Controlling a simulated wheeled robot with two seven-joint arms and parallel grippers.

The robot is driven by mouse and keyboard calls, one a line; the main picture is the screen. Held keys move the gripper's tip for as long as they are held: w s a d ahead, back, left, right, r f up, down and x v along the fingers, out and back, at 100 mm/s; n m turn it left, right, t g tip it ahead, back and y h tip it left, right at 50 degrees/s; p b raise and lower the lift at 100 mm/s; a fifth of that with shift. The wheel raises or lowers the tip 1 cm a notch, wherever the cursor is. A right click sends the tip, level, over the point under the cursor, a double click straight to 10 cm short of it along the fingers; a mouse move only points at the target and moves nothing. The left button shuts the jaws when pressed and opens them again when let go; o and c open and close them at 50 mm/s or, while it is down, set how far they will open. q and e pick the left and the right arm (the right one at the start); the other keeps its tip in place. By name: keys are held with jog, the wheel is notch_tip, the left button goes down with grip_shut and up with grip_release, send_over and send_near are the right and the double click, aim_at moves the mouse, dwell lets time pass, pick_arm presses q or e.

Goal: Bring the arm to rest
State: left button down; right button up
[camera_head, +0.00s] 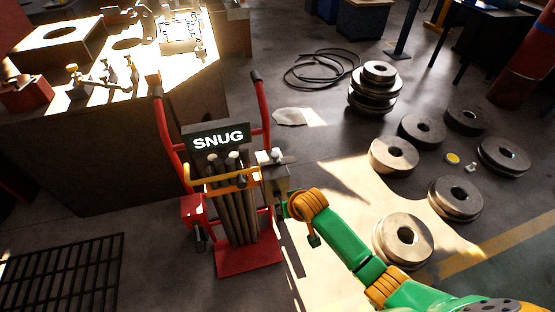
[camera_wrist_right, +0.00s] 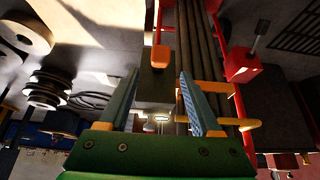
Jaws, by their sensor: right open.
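My right arm comes in from the lower right of the head view, green with orange joints. Its gripper (camera_head: 282,207) is at the right side of a red trolley (camera_head: 248,258), close to a grey box (camera_head: 276,178) there. In the right wrist view the gripper (camera_wrist_right: 158,76) has two blue fingers spread apart. The grey box (camera_wrist_right: 155,88) shows between or just beyond them; I cannot tell if they touch it. Nothing is clearly held. My left gripper is not in view.
The trolley holds several upright rods (camera_head: 237,217), an orange bar and a "SNUG" sign (camera_head: 218,141). A workbench (camera_head: 95,150) stands left. Several metal rollers (camera_head: 394,154) lie on the floor at right, with a coiled cable (camera_head: 322,70) behind. A floor grating (camera_head: 65,275) lies lower left.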

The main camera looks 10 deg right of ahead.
jog(key=s+d+f+g+p, duration=0.2)
jog(key=s+f, duration=0.6)
jog(key=f, duration=0.1)
jog(key=s+d+f+g+p, duration=0.1)
jog(key=s+f, duration=0.2)
jog(key=s, duration=0.6)
jog(key=s+d+f+n+g+p, duration=0.1)
jog(key=s+f, duration=0.3)
jog(key=s, duration=0.5)
jog(key=s+d+f+n+p, duration=0.1)
jog(key=s+f, duration=0.2)
jog(key=s, duration=0.6)
jog(key=shift+s+f+g, duration=0.35)
jog(key=shift+f+g, duration=0.05)
